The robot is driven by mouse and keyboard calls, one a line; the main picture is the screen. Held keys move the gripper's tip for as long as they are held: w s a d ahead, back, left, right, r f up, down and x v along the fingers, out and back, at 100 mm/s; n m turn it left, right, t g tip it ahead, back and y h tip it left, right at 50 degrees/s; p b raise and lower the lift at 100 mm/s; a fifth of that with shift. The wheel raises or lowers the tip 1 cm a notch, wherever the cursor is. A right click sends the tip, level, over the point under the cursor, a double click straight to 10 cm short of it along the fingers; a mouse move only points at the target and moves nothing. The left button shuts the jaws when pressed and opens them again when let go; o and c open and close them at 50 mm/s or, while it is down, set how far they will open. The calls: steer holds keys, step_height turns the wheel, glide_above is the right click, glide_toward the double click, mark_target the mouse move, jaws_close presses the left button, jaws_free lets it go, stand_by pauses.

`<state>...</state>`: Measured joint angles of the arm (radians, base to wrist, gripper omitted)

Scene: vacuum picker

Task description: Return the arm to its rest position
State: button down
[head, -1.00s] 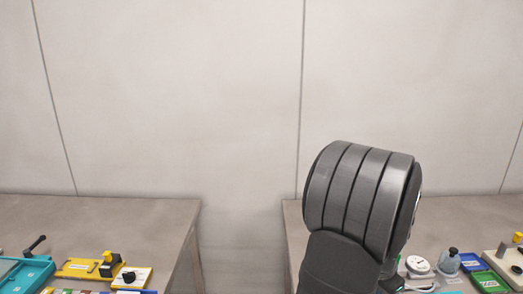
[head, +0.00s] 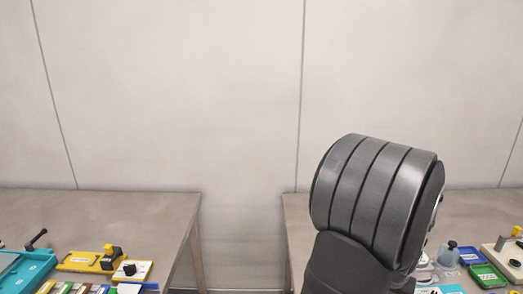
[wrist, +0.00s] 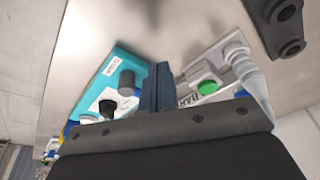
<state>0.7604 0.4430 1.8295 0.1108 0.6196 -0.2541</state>
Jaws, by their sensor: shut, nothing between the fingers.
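My gripper shows in the wrist view, its dark blue-grey fingers (wrist: 157,86) shut together with nothing between them. In the head view my dark grey ribbed arm link (head: 372,200) stands upright in front of the right table and hides part of it. The gripper itself does not show in the head view.
The left table (head: 100,215) holds a teal tray (head: 25,272) and a yellow block (head: 85,262). The right table (head: 465,215) holds a grey-blue bottle (head: 449,254) and a green tray (head: 487,275). A gap separates the tables. In the wrist view, a teal fixture (wrist: 100,80) lies left of the fingers.

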steer(key=shift+s+d+n+t, duration=0.25)
steer(key=shift+s+n, duration=0.25)
steer(key=shift+n, duration=0.5)
steer(key=shift+s+d+n+y, duration=0.1)
steer(key=shift+s+n+y, duration=0.45)
steer(key=shift+n, duration=0.75)
steer(key=shift+s, duration=0.1)
steer(key=shift+w+h, duration=0.2)
steer(key=shift+h, duration=0.05)
